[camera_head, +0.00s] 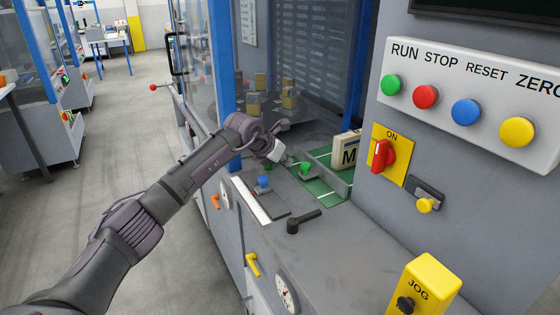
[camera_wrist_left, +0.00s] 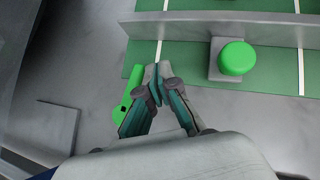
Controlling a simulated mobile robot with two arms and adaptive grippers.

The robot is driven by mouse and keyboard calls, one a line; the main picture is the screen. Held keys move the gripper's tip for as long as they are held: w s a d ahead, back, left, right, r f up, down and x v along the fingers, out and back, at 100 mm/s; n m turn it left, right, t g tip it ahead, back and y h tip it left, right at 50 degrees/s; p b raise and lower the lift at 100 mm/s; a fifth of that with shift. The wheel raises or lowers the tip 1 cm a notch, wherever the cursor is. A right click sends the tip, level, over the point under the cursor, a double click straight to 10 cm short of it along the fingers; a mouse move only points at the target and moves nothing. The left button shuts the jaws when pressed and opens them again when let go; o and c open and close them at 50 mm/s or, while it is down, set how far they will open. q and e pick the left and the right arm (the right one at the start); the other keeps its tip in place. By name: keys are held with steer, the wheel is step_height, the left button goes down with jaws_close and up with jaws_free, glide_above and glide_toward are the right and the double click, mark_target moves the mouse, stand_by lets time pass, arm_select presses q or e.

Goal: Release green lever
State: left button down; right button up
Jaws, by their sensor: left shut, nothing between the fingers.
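The green lever (camera_wrist_left: 129,92) shows in the left wrist view as a bright green bar with a rounded lower end, just left of my fingertips. I cannot tell whether the fingers touch it. My left gripper (camera_wrist_left: 155,82) is shut and empty, with its tips over the edge of a green plate. In the head view my left gripper (camera_head: 291,161) reaches down over the machine's worktop, and I cannot make out the lever there. A round green knob (camera_wrist_left: 237,58) stands on a grey block to the right of the fingers; it also shows in the head view (camera_head: 305,167).
A blue knob (camera_head: 263,181) and a black lever (camera_head: 303,221) are on the worktop close by. A low metal rail (camera_wrist_left: 220,28) crosses the green plate beyond the fingers. A block marked M (camera_head: 347,151), a red switch (camera_head: 382,156) and a yellow JOG box (camera_head: 428,283) stand to the right.

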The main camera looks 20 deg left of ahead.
steer(key=shift+d, duration=0.2)
arm_select(q)
steer(key=shift+s+r, duration=0.15)
steer(key=shift+r, duration=0.05)
steer(key=v, duration=1.1)
steer(key=shift+s+r, duration=0.2)
arm_select(e)
steer(key=shift+d, duration=0.15)
arm_select(q)
steer(key=shift+a, duration=0.1)
arm_select(e)
steer(key=shift+s, duration=0.1)
